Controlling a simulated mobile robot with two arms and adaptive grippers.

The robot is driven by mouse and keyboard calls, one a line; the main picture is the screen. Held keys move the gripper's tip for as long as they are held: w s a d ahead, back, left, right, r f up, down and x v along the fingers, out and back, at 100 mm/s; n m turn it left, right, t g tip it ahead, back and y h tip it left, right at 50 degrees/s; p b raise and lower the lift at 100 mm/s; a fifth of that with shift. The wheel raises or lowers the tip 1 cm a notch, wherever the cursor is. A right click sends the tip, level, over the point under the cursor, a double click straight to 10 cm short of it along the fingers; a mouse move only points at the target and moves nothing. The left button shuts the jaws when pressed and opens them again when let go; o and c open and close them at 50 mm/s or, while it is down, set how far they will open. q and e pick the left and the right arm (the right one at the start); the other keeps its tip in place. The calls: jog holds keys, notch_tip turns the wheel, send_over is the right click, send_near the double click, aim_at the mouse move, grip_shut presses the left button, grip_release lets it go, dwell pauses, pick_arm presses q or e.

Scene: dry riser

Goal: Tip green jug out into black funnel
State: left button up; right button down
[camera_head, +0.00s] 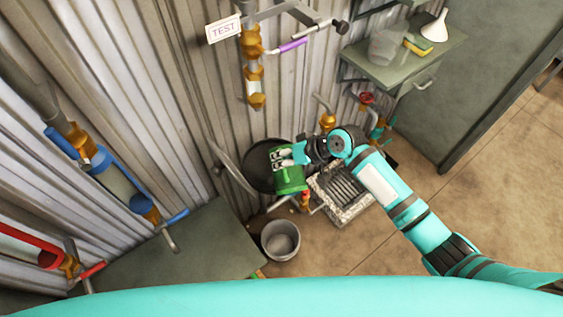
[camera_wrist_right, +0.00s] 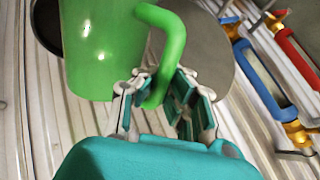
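The green jug (camera_head: 290,182) is held in my right gripper (camera_head: 287,158) in front of the black funnel (camera_head: 258,168), partly covering it in the head view. In the right wrist view the jug (camera_wrist_right: 100,50) fills the upper left, and its handle (camera_wrist_right: 172,48) runs down between the fingers of the right gripper (camera_wrist_right: 160,95). The inside of the jug is not visible in the wrist view. A dark rim of the funnel (camera_wrist_right: 42,25) shows behind the jug there. My left gripper is not in view.
A grey round plate (camera_head: 232,167) stands beside the funnel. A metal bucket (camera_head: 281,240) and a floor drain grate (camera_head: 342,190) are below. Pipes with valves (camera_head: 254,70) line the corrugated wall. A shelf cabinet (camera_head: 405,60) holds a white funnel (camera_head: 436,28).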

aim_at(273, 151)
jog(key=shift+w+a+f+m+g, duration=0.1)
jog(key=shift+w+f+m+g, duration=0.1)
jog(key=shift+w+g, duration=0.25)
jog(key=shift+w+a+f+m+g, duration=0.1)
jog(key=shift+w+m+g, duration=0.1)
jog(key=shift+w+g, duration=0.25)
jog(key=shift+w+a+f+m+g+h+b, duration=0.15)
jog(key=shift+w+f+g+b, duration=0.2)
jog(key=shift+w+b, duration=0.25)
jog(key=shift+w+f+m+g+h+b, duration=0.15)
jog(key=shift+w+f+g+b, duration=0.1)
jog(key=shift+w+g+b, duration=0.25)
jog(key=shift+w+a+f+g+b, duration=0.15)
jog(key=shift+w+g+b, duration=0.3)
jog(key=shift+w+b, duration=0.4)
jog(key=shift+w+m+g+b, duration=0.4)
jog(key=shift+b, duration=0.85)
jog(key=b, duration=0.2)
jog(key=w+g+b, duration=0.1)
jog(key=b, duration=0.1)
jog(key=w+b, duration=0.1)
jog(key=b, duration=0.1)
jog(key=shift+a+m+g+h, duration=0.25)
jog(key=shift+m+g+h, duration=0.05)
jog(key=shift+w+a+r+m+g+b, duration=0.15)
jog(key=shift+w+g+b, duration=0.25)
jog(key=shift+b, duration=2.05)
jog(key=shift+w+r+m+g+b, duration=0.15)
jog(key=shift+w+b, duration=0.3)
jog(key=shift+b, duration=1.95)
